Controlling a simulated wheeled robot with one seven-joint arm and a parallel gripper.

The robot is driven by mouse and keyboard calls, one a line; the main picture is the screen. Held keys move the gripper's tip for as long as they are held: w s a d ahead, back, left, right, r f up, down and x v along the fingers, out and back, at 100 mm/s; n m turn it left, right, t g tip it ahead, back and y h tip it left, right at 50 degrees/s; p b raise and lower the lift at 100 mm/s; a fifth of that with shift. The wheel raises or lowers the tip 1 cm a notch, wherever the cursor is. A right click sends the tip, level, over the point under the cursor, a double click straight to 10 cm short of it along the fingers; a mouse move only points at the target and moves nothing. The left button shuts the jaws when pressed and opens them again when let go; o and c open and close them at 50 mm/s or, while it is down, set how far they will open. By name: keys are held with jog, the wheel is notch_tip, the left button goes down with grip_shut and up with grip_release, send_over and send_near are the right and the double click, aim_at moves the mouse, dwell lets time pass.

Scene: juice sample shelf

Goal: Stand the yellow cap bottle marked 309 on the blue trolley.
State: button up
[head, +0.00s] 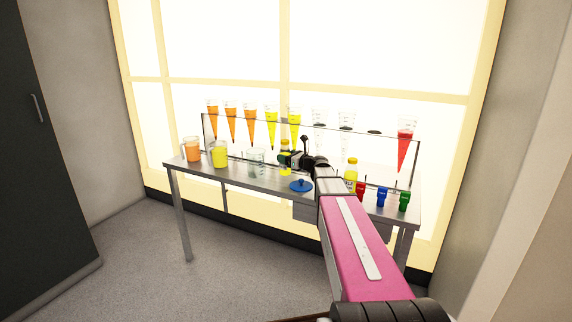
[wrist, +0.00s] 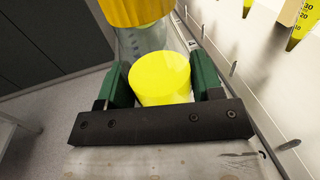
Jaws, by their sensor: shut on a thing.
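A clear bottle with a yellow cap and yellow liquid (head: 285,144) is at the bench, left of the middle. My gripper (head: 287,158) is shut on it. In the wrist view the green fingers (wrist: 157,75) are on both sides of the bottle, with its yellow cap (wrist: 140,11) at the top edge. No number is readable on it. I cannot tell whether its base touches the bench. A second yellow-capped bottle (head: 351,167) stands on the bench right of my arm; its marking is not readable. The blue trolley is not in view.
The metal bench (head: 240,181) carries an orange jug (head: 192,150), a yellow jug (head: 219,154), an empty beaker (head: 256,162), a blue lid (head: 301,185) and small red, blue and green items at right. A rack of cones (head: 231,122) stands behind. Floor at left is clear.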

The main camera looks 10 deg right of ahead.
jog(key=shift+f, duration=1.5)
jog(key=shift+f, duration=0.1)
jog(key=o, duration=1.1)
